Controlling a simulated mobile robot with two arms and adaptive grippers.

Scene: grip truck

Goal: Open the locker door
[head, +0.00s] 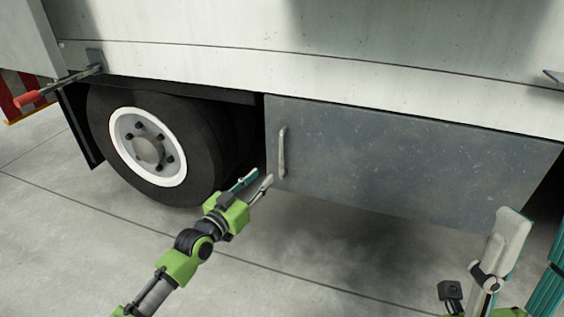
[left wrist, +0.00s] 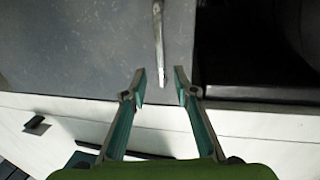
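The locker door (head: 400,150) is a dark grey panel low on the truck's side, and it looks closed. Its light metal handle (head: 282,152) stands upright near the door's left edge. My left gripper (head: 257,182) is open and empty, just below and left of the handle. My right gripper (head: 537,245) is at the lower right, fingers apart, partly cut off by the frame.
A truck wheel (head: 150,150) with a black tyre and white rim sits left of the door. The truck body (head: 330,65) overhangs above. The concrete floor (head: 300,270) in front is clear. A red-tipped bar (head: 28,98) sticks out at the far left.

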